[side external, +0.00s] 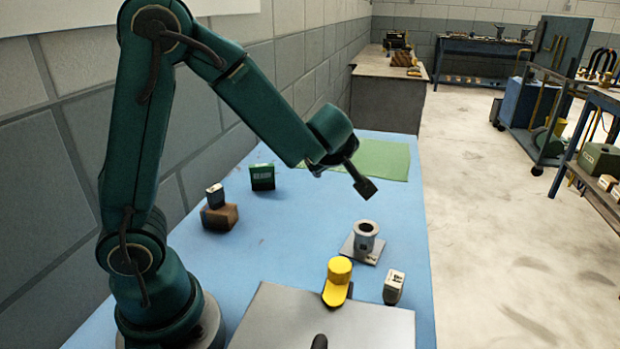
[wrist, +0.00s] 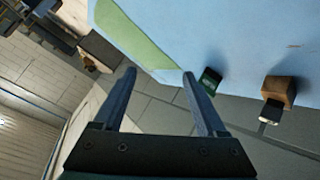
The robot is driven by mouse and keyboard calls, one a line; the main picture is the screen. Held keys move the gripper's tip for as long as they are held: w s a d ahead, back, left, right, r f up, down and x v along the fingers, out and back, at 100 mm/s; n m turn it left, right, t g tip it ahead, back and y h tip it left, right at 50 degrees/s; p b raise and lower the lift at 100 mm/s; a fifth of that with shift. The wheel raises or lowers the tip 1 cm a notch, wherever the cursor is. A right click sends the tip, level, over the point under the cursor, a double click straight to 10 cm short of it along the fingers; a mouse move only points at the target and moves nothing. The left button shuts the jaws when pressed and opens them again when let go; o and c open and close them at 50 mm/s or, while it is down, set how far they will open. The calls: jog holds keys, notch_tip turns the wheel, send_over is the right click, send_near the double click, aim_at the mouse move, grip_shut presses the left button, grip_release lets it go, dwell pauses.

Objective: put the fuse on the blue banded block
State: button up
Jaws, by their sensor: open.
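My gripper (side external: 365,187) is open and empty, held above the blue table; its two fingers also show in the wrist view (wrist: 159,74). A small dark piece with a pale top (side external: 215,195) sits on a brown block (side external: 222,217) at the left of the table. The dark piece (wrist: 270,114) and brown block (wrist: 279,90) show at the right of the wrist view, well apart from the fingers. A small pale-and-dark labelled block (side external: 394,287) stands at the front right. I cannot tell which piece is the fuse, and no blue band is clear on any block.
A dark green box (side external: 262,177) stands near the wall, and a green mat (side external: 382,158) lies at the back. A grey cup-like cylinder on a plate (side external: 365,236), a yellow piece (side external: 338,282) and a grey panel (side external: 290,320) occupy the front. The table's middle is clear.

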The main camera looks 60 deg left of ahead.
jog(key=w+d+r+m+t+h, duration=0.3)
jog(key=d+r+m+t+h, duration=0.3)
jog(key=d, duration=0.3)
jog(key=s+d+r+m+g+h, duration=0.1)
jog(key=s+d+r+m+h, duration=0.3)
jog(key=d, duration=0.4)
jog(key=s+a+f+m+g, duration=0.1)
jog(key=s+f+m, duration=0.3)
jog(key=s, duration=0.4)
jog(key=s+a+f+m+g+y, duration=0.1)
jog(key=s+a+f+m+g, duration=0.1)
jog(key=s, duration=0.7)
notch_tip(320, 180, down, 2)
jog(key=m+g, duration=0.1)
jog(key=g, duration=0.1)
jog(key=shift+s+f+m+g+y, duration=0.15)
jog(key=shift+f+m+g+y, duration=0.15)
jog(key=shift+m, duration=0.1)
